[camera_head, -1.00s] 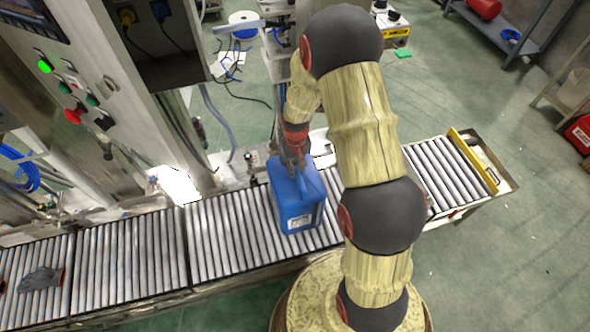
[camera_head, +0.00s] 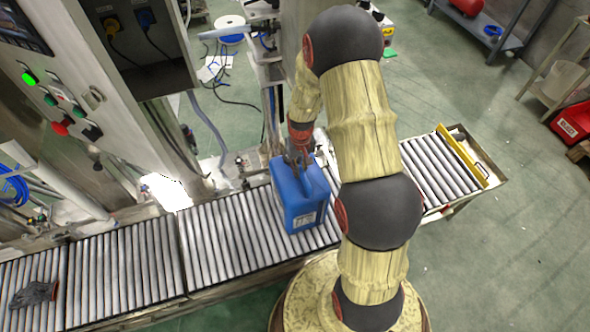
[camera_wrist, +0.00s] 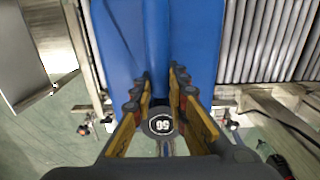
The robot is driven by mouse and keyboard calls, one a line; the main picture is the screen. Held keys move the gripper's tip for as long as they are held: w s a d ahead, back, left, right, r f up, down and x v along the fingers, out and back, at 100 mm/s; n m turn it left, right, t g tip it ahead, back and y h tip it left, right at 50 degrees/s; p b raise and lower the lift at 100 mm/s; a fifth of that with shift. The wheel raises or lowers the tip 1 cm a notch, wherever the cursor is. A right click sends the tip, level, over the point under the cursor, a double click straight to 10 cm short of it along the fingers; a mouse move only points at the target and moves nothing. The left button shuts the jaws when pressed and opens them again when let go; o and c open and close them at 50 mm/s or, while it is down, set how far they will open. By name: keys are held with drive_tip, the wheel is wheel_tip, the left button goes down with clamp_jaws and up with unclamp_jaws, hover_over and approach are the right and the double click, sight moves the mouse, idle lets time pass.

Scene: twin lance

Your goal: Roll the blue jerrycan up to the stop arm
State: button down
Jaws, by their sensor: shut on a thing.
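The blue jerrycan (camera_head: 301,205) stands upright on the roller conveyor (camera_head: 232,236), with a white label on its front side. My gripper (camera_head: 297,157) is above it, shut on the handle at its top. In the wrist view both fingers (camera_wrist: 161,78) lie on either side of the blue handle ridge of the jerrycan (camera_wrist: 116,40), with a dark numbered cap (camera_wrist: 161,125) between them. A yellow bar (camera_head: 462,157) crosses the conveyor's right end; I cannot tell whether it is the stop arm. My arm hides the rollers just right of the jerrycan.
A dark glove (camera_head: 34,293) lies on the rollers at the far left. The control panel and machine frame (camera_head: 60,100) stand behind the conveyor at left. The visible rollers between my arm and the yellow bar (camera_head: 438,170) are clear.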

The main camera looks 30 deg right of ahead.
drive_tip(key=shift+s+d+f, duration=0.1)
drive_tip(key=shift+s+d, duration=0.15)
drive_tip(key=shift+d, duration=0.65)
drive_tip(key=shift+s+d+f, duration=0.1)
drive_tip(key=shift+s+d, duration=0.15)
drive_tip(key=shift+d, duration=0.6)
drive_tip(key=shift+s+d, duration=0.25)
drive_tip(key=shift+d, duration=0.65)
drive_tip(key=shift+s+d+f, duration=0.1)
drive_tip(key=shift+s+d, duration=0.05)
drive_tip(key=shift+d, duration=0.35)
drive_tip(key=shift+s+d, duration=0.15)
drive_tip(key=shift+d, duration=0.35)
drive_tip(key=c, duration=2.1)
unclamp_jaws()
drive_tip(key=o, duration=0.9)
drive_tip(key=shift+w+d+r, duration=0.15)
drive_tip(key=shift+w+r, duration=0.05)
drive_tip(key=shift+w, duration=0.1)
drive_tip(key=shift+c, duration=0.2)
drive_tip(key=shift+o, duration=0.5)
drive_tip(key=o, duration=0.4)
drive_tip(key=shift+o, duration=0.3)
